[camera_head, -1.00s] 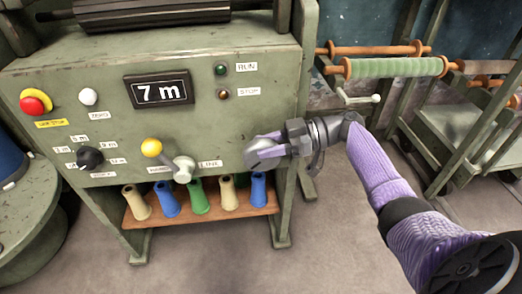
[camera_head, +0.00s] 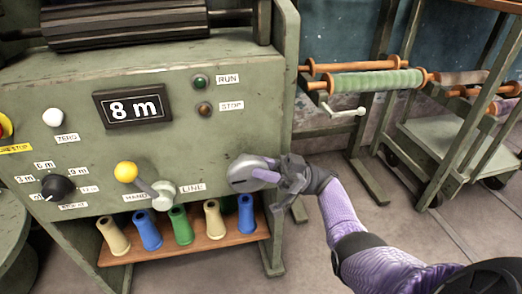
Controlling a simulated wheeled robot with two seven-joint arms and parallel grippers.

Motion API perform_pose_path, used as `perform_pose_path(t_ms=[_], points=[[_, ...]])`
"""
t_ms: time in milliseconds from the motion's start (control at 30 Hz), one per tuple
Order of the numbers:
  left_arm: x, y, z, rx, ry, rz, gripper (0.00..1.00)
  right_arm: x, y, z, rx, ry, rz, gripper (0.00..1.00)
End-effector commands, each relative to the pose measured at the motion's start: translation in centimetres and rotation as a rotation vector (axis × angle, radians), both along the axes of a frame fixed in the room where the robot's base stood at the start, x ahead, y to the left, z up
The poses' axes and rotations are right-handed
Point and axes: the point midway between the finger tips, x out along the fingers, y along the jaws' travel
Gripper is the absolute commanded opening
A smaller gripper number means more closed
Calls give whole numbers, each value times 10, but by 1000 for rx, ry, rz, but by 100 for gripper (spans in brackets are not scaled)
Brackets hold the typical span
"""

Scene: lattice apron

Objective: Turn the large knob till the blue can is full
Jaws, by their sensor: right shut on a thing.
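The large grey round knob (camera_head: 246,174) is on the lower right of the green machine's front panel. My right gripper (camera_head: 272,173) reaches it from the right and is shut on it, covering its right part. The display (camera_head: 133,107) on the panel reads 8 m. No can that I can make out as the blue can shows now. My left gripper is out of view.
A yellow-tipped lever (camera_head: 126,172) and a small black dial (camera_head: 56,187) are left of the knob. Several cones stand on a wooden shelf (camera_head: 197,248) below. A rack with a green roll (camera_head: 376,82) stands at right; floor between is clear.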

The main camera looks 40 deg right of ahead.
Motion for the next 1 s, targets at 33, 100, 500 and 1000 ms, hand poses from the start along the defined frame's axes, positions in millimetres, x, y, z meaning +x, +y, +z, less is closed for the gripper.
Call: perform_pose_path(t_ms=[33,100,500,1000], points=[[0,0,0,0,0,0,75,0,0,1,9,-6,-1,0],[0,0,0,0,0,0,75,0,-1,0,18,-11,-1,0],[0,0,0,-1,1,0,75,0,-1,0,24,-16,-2,0],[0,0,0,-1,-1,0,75,0,0,0,24,-15,0,75]])
